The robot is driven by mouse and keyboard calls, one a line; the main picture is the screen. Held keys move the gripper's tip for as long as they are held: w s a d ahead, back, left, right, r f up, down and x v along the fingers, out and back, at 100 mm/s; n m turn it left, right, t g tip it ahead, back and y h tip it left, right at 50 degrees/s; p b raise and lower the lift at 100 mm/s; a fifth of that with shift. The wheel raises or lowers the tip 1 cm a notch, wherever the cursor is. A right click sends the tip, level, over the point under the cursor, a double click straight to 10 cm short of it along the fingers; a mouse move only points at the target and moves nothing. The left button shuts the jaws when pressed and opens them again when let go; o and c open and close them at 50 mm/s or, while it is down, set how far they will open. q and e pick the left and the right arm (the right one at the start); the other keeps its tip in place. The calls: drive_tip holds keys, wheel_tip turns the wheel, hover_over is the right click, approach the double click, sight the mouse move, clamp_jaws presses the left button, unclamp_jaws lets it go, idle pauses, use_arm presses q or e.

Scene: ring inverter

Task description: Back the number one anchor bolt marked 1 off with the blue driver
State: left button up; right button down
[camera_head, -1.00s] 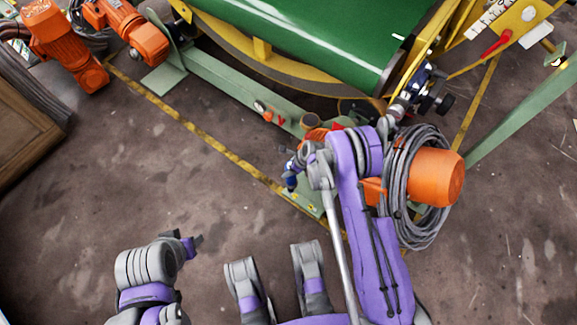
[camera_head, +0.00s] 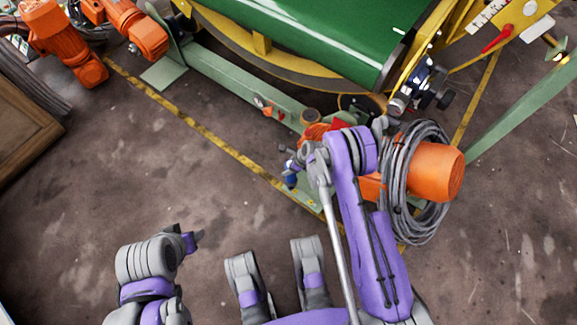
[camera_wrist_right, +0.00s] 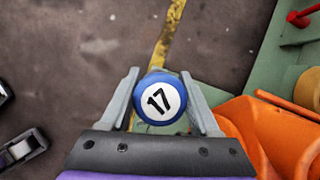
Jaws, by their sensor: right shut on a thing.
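My right gripper (camera_head: 291,172) is low over the green foot plate (camera_head: 309,200) of the machine frame. It is shut on the blue driver (camera_head: 291,182), which stands roughly upright over the plate. In the right wrist view the driver's round blue top (camera_wrist_right: 175,86), with a white disc marked 17, sits between the two grey fingers (camera_wrist_right: 160,78). The driver and gripper hide the number one anchor bolt, or it is too small to make out; I read no mark 1. My left gripper (camera_head: 195,240) is away over bare floor, and its jaws are too small to judge.
An orange motor (camera_head: 436,172) with a coil of grey cable (camera_head: 406,190) lies beside my right arm. The green drum (camera_head: 310,35) and green frame beam (camera_head: 235,85) are behind.

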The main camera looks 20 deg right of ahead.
sight(288, 163)
drive_tip(key=shift+f, duration=0.7)
idle(1.3)
drive_tip(key=shift+r, duration=0.25)
idle(0.6)
drive_tip(key=shift+r+p, duration=1.2)
drive_tip(key=shift+r, duration=1.15)
